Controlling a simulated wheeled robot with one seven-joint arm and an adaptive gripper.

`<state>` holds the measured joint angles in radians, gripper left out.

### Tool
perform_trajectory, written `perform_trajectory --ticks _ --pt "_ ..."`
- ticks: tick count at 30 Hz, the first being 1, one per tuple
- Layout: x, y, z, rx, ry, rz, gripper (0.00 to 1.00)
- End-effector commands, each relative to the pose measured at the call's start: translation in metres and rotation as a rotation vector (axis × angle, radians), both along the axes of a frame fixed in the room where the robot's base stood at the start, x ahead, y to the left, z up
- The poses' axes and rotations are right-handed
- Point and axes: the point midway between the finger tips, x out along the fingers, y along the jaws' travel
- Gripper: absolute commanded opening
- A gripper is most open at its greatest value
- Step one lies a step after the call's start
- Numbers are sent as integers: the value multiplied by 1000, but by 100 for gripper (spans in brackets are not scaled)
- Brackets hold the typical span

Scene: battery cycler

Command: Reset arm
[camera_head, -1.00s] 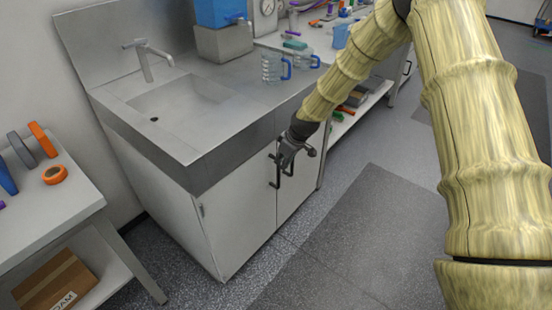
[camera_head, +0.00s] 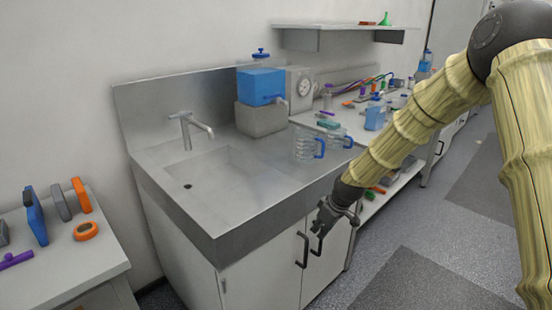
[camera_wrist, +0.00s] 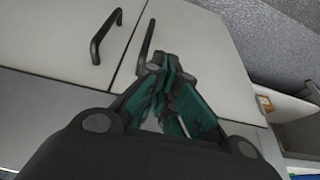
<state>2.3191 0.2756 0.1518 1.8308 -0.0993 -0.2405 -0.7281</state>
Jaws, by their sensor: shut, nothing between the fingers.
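My gripper (camera_head: 322,228) hangs at the end of my arm in front of the sink cabinet's doors. In the wrist view my gripper (camera_wrist: 165,75) is shut with its green-padded fingers together and nothing between them. The left door handle (camera_head: 303,250) is a dark bar, and it also shows in the wrist view (camera_wrist: 104,36). The right door handle (camera_wrist: 147,42) is just beyond the fingertips in the wrist view; I cannot tell whether they touch it. Both cabinet doors (camera_head: 272,275) look closed.
The steel sink counter (camera_head: 240,215) stands above the cabinet, with two clear jugs (camera_head: 308,146) near its right edge. A blue-tank dispenser (camera_head: 262,86) is behind. A side table (camera_head: 60,262) with clips and tape is at the left. The floor (camera_head: 410,285) at the right is clear.

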Motion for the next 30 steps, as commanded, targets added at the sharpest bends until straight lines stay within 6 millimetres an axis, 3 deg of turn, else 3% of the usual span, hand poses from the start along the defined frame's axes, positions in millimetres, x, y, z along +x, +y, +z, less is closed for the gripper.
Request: perform_trajectory --ticks 5,8,12,16,22,27,30 --pt "-49 6 -59 -2 67 -82 0" --pt "-91 10 -100 -3 111 -153 0" --pt "-156 11 -149 -12 169 -255 0" --pt "-223 10 -185 -26 221 -351 0" --pt "-334 4 -218 -58 292 -501 0" --pt "-421 -5 -224 -93 337 -616 0" --pt "-456 -10 -222 -108 351 -667 0"
